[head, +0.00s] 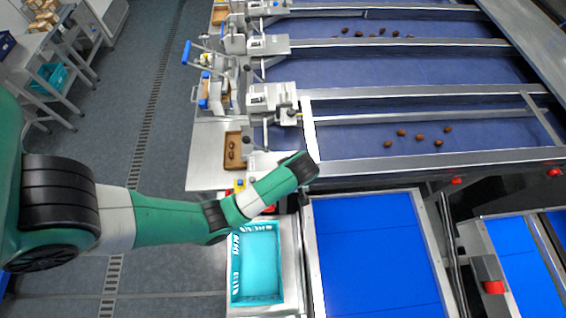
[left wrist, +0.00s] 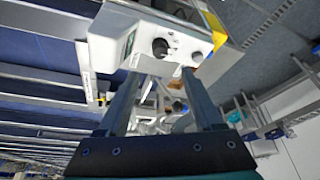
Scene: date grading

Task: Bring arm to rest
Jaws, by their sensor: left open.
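My left arm, green with white and black bands, comes in from the left in the head view. Its black-ended wrist (head: 300,168) is above the near end of the sorting belts. The gripper's fingers cannot be made out there. In the left wrist view my left gripper (left wrist: 162,78) is open, its two grey fingers apart with nothing held between them. My right arm and gripper are not in view.
A turquoise crate (head: 257,302) stands below my forearm, apparently empty. Several brown dates (head: 420,137) lie on the dark blue belt (head: 340,140). A brown tray (head: 233,165) holds a few dates. A bright blue belt (head: 370,250) is bare. Grey floor (head: 130,60) is open at left.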

